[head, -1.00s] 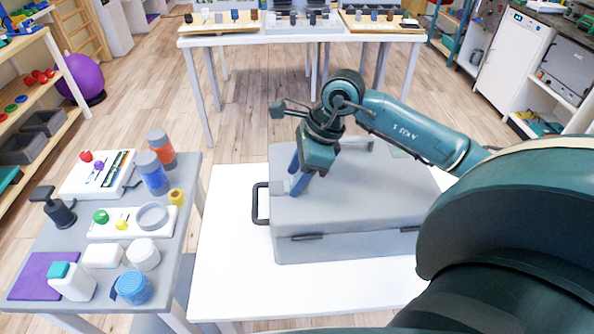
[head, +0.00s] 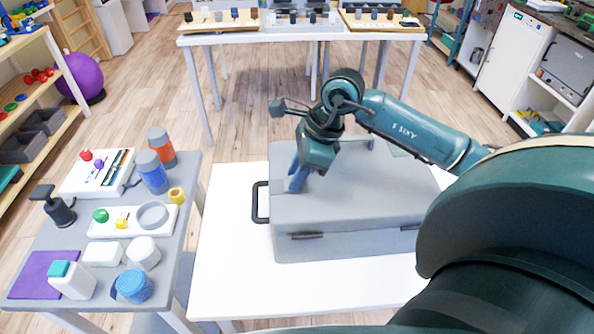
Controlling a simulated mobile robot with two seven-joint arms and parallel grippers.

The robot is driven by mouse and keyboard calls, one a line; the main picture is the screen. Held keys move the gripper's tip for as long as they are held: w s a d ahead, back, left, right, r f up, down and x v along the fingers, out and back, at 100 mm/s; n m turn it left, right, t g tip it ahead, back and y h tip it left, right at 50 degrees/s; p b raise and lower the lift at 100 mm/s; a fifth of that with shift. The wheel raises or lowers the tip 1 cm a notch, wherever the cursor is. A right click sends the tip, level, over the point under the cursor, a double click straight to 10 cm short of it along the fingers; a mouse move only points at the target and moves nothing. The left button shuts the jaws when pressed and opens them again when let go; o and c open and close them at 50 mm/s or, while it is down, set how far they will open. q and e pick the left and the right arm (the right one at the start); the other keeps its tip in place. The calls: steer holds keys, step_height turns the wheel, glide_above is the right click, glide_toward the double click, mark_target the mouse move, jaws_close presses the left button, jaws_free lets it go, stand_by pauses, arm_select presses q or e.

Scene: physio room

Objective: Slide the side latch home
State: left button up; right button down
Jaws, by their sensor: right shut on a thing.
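A grey closed case (head: 360,205) lies on a white table, with its black handle (head: 258,202) on the left. Two dark latches show on its front face, one left of centre (head: 307,236) and one at the right (head: 411,228). My right gripper (head: 297,181) points down at the left part of the case's top, its blue fingers shut close together. The side latch itself cannot be made out; what the fingers hold is hidden by them. My left gripper is not in view.
The white table (head: 232,275) is bare left of and in front of the case. A grey side table (head: 150,228) at the left carries bottles, jars and small trays. Another table (head: 205,42) with trays stands behind. My right arm covers the right side.

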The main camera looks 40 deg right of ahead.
steer(key=shift+w+a+b, duration=0.4)
steer(key=shift+w+a, duration=0.25)
steer(key=shift+a, duration=0.35)
steer(key=shift+w+a, duration=0.1)
steer(key=shift+a, duration=0.1)
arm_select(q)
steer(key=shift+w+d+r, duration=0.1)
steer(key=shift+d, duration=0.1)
arm_select(e)
steer(key=c, duration=1.2)
jaws_free()
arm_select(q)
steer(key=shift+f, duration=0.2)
arm_select(e)
steer(key=shift+o, duration=0.2)
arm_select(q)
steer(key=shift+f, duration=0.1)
